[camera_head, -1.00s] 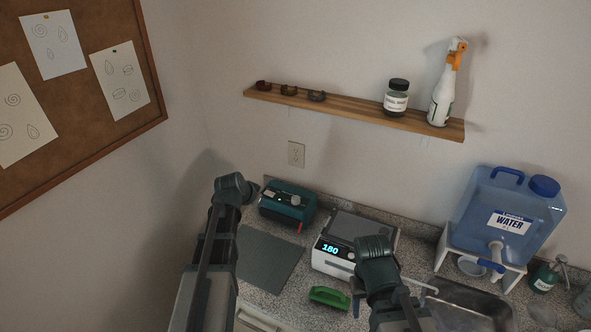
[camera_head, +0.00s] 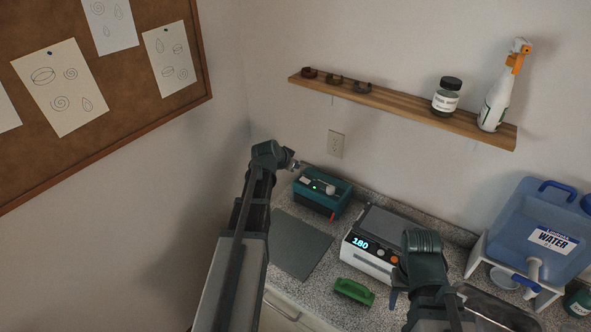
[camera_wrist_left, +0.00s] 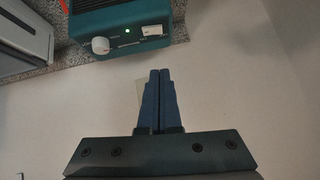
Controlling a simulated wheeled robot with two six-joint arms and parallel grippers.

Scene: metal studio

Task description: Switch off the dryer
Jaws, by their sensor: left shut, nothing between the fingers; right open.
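The dryer, a teal box (camera_head: 322,192), stands on the counter against the back wall. Its top panel has a white knob (camera_wrist_left: 101,45), a lit green light (camera_wrist_left: 127,31) and a white rocker switch (camera_wrist_left: 152,31), clear in the left wrist view. A red piece sticks out at its front corner. My left gripper (camera_head: 295,164) is above and to the left of the dryer, near the wall, apart from it. Its fingers (camera_wrist_left: 160,75) are shut and empty, pointing toward the panel edge. My right gripper (camera_head: 394,300) is open and empty, low by the front of the counter, partly hidden by its wrist.
A white device with a display reading 180 (camera_head: 368,254) stands right of the dryer. A grey mat (camera_head: 300,246) and a green brush (camera_head: 354,291) lie in front. A wooden shelf (camera_head: 400,104) with bottles is above. A blue water container (camera_head: 541,225) stands at right.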

